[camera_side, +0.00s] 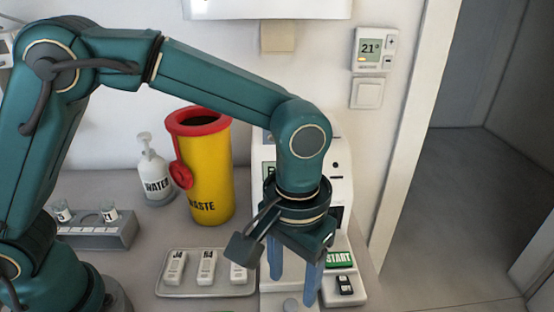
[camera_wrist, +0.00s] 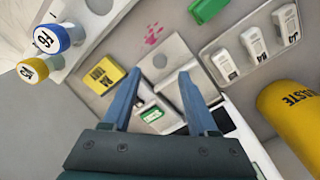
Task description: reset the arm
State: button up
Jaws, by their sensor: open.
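My gripper (camera_side: 293,278) points down in front of the white machine (camera_side: 342,200), with its two blue fingers apart. Nothing shows between the fingertips in the side view. In the wrist view the gripper (camera_wrist: 158,82) is also open, with a grey plate (camera_wrist: 172,58) and a white piece with a green label (camera_wrist: 152,113) seen beyond and between the fingers. The machine's green START button (camera_side: 339,259) is just right of the gripper, with a small dark-faced device (camera_side: 345,285) below it. The gripper hides part of the machine.
A tray (camera_side: 205,292) of white cassettes lies left of the gripper. A yellow waste bin (camera_side: 206,170), a water bottle (camera_side: 154,172) and a vial rack (camera_side: 98,236) stand farther left. The wrist view shows blue-capped (camera_wrist: 52,38) and yellow-capped (camera_wrist: 32,69) vials, a yellow item (camera_wrist: 102,76) and a green item (camera_wrist: 207,9).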

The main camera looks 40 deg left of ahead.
jog(key=a+r+n+t+h, duration=0.1)
jog(key=a+r+n+t, duration=0.25)
jog(key=a+r, duration=0.75)
jog(key=s+a+f+m+t+y, duration=0.1)
jog(key=s+a+f+m+t, duration=0.1)
jog(key=s+a, duration=0.4)
jog(key=shift+s+f+m, duration=0.55)
jog(key=shift+s+m, duration=0.2)
jog(key=shift+s, duration=0.3)
